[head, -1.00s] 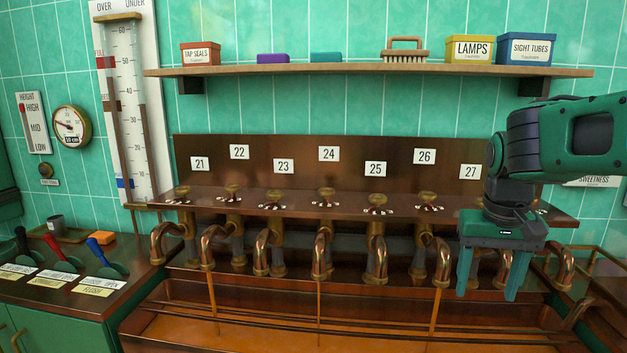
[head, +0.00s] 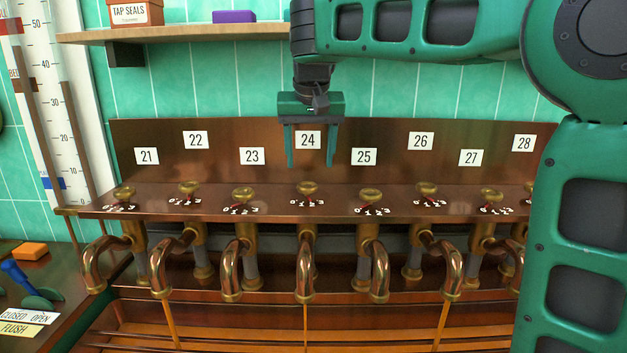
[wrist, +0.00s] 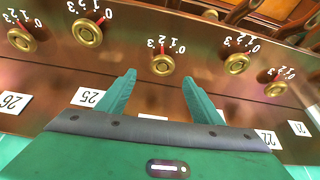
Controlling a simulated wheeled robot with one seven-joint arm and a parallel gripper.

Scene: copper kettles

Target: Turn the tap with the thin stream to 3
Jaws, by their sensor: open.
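Three streams run from the spouts below the row of taps. The stream under tap 24 (head: 305,325) looks the thinnest; those under tap 22 (head: 171,325) and tap 26 (head: 440,325) look wider. Tap 24's round brass knob (head: 307,188) sits over a 0-to-3 scale; it also shows in the wrist view (wrist: 162,64). My gripper (head: 310,165) is open and empty, pointing down above the knob. In the wrist view the fingers (wrist: 157,80) stand apart on either side of the knob's line, not touching it.
Knobs of tap 23 (head: 244,195) and tap 25 (head: 370,195) stand close on either side. The copper backboard (head: 225,135) with number plates rises behind. A shelf (head: 190,33) hangs above. My arm covers the right side.

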